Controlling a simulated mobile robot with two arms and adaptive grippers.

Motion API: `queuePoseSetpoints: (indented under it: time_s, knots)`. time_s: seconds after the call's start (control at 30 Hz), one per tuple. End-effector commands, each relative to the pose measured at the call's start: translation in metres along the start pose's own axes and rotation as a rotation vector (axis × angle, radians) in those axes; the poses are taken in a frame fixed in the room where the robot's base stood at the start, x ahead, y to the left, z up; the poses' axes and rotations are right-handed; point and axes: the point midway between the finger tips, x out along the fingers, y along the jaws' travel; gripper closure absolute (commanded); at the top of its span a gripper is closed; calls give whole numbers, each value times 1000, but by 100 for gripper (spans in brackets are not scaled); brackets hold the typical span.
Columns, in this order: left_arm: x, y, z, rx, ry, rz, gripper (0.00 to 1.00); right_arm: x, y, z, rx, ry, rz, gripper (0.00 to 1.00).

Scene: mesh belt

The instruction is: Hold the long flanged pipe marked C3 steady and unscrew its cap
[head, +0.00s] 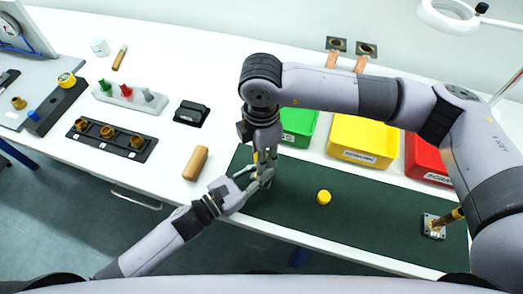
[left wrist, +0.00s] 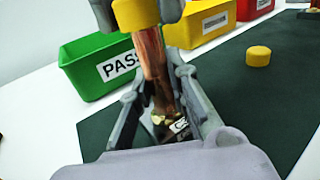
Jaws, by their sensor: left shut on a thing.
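In the left wrist view the copper pipe (left wrist: 152,65) stands slightly tilted, with a C3 tag (left wrist: 180,126) near its brass lower end. My left gripper (head: 262,178) is shut on this pipe, with one finger on each side in the left wrist view. A yellow cap (left wrist: 135,12) sits on the pipe's top. My right gripper (head: 262,150) reaches down from above in the head view. Its grey fingers flank the cap in the left wrist view; whether they press on it is unclear. In the head view the grippers mostly hide the pipe.
A loose yellow cap (head: 324,197) lies on the green mat (head: 375,225). Another copper pipe with a flange (head: 434,226) is at the mat's right. Green (head: 298,125), yellow (head: 362,140) and red (head: 425,158) bins line the back. A wooden block (head: 196,163) lies left of the mat.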

Motion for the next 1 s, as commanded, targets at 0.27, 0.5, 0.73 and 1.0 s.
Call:
queuePoseSetpoints:
  time_s: [0.27,0.5,0.73,1.0]
  knots:
    - [0,0,0,0,0,1,100,0,0,0,0,0,0,91]
    - [0,0,0,-1,0,1,100,0,0,0,0,0,0,100]
    - [0,0,0,-1,0,1,100,-1,0,0,-116,0,1,100]
    - [0,0,0,-1,0,1,100,-1,0,0,-694,0,0,100]
